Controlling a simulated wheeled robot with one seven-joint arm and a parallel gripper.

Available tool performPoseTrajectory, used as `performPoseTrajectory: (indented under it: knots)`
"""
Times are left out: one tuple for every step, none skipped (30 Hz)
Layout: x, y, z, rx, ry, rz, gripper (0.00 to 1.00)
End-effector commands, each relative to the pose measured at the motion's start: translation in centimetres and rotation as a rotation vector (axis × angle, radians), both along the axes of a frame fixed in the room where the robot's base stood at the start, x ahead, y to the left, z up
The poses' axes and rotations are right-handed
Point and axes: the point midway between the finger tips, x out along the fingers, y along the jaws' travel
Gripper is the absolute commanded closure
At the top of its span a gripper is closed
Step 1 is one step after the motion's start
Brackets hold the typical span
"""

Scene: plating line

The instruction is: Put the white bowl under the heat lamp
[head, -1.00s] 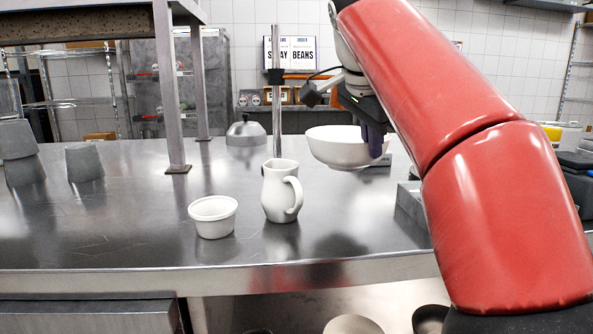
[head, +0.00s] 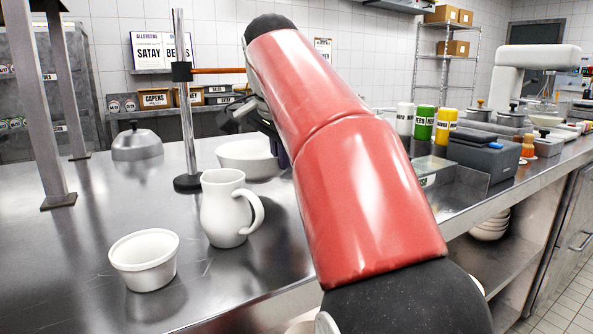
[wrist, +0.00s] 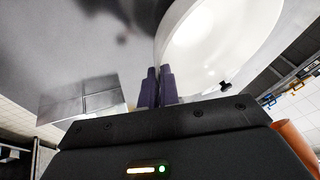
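The white bowl (head: 245,160) is in the head view, just right of a metal stand's base, roughly upright. It also fills the upper right of the wrist view (wrist: 215,45). My gripper (head: 282,156) is at the bowl's right edge. In the wrist view the two purple fingers (wrist: 159,88) are close together with the bowl's wall between them. I cannot tell whether the bowl touches the counter. The upright metal stand (head: 183,110) carries a copper-coloured rod to the right. The rod's far end, and any lamp head there, is hidden behind my arm.
A white jug (head: 225,212) and a white ramekin (head: 146,262) stand on the steel counter (head: 75,270) in front. A metal dome (head: 137,146) and a shelf post (head: 42,120) are to the left. Several bottles (head: 424,122) and a grey box (head: 484,153) stand to the right.

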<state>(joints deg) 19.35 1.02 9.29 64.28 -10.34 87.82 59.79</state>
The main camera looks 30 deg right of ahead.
Motion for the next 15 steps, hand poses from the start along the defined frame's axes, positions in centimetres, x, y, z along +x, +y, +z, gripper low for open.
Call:
performPoseTrajectory:
  knots:
    - [0.0, -0.5, -0.2, 0.001, -0.001, -0.001, 1.0]
    - [0.0, -0.7, -0.3, 0.0, -0.002, 0.001, 1.0]
    - [0.0, -0.8, -0.4, 0.0, -0.002, 0.001, 1.0]
    - [0.0, -1.0, -0.5, 0.0, -0.002, 0.001, 1.0]
    - [0.1, -1.1, -0.5, 0.0, -0.002, 0.001, 1.0]
    - [0.1, -1.4, -0.7, 0.0, -0.002, 0.0, 1.0]
    - [0.1, -1.7, -0.9, 0.0, -0.002, -0.001, 1.0]
    - [0.1, -2.1, -1.0, 0.0, -0.002, -0.001, 1.0]
    - [0.1, -2.6, -1.4, 0.0, 0.0, -0.002, 1.0]
    - [0.1, -2.8, -1.8, 0.001, 0.0, -0.002, 1.0]
    - [0.1, -3.1, -2.1, 0.001, -0.001, -0.002, 1.0]
    - [0.1, -3.5, -2.5, 0.001, -0.001, -0.001, 1.0]
    - [0.1, -3.6, -2.6, 0.0, 0.0, -0.001, 1.0]
    - [0.1, -3.7, -2.7, 0.0, -0.001, 0.0, 1.0]
    - [0.1, -3.7, -2.6, 0.0, -0.002, 0.001, 1.0]
